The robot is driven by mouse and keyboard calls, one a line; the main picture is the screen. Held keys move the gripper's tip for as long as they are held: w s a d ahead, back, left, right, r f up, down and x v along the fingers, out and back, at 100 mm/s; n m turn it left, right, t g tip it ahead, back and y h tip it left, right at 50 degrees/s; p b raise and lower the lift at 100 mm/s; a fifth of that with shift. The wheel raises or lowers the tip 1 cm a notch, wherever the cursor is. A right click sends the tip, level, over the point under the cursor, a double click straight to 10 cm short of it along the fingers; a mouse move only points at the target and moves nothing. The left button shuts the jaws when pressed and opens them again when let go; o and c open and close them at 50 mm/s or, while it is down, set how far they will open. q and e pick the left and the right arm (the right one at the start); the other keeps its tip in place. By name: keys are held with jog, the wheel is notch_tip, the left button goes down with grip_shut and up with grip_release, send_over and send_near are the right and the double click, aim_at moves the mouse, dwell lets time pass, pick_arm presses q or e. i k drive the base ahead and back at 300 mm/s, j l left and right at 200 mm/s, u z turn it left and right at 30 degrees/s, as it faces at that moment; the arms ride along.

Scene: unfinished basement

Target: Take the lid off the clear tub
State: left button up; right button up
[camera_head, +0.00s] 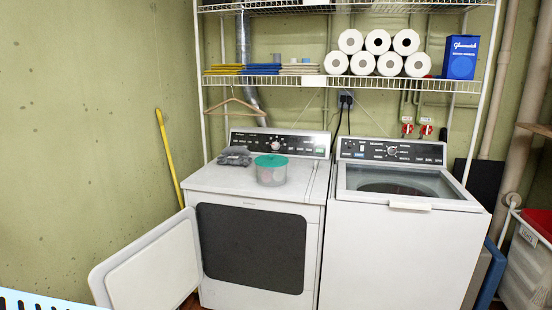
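The clear tub (271,176) stands upright on top of the white dryer (216,180), near the middle of its top. Its teal-green lid (271,160) sits on the tub's rim and covers its top. Neither of my grippers shows in the head view.
A grey folded item (235,157) lies left of the tub. A washer (402,245) with its lid shut stands to the right. The dryer's door (155,268) hangs open at the front left. A wire shelf (350,80) with paper rolls and a blue box runs above.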

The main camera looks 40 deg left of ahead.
aim_at(271, 160)
jog(key=i+j, duration=0.1)
jog(key=j, duration=0.25)
jog(key=i+j, duration=0.15)
jog(key=j, duration=0.25)
jog(key=i+j, duration=0.1)
jog(key=j, duration=0.25)
jog(key=i+j+z, duration=0.1)
jog(key=j, duration=0.25)
jog(key=i+j, duration=0.15)
jog(key=j, duration=0.25)
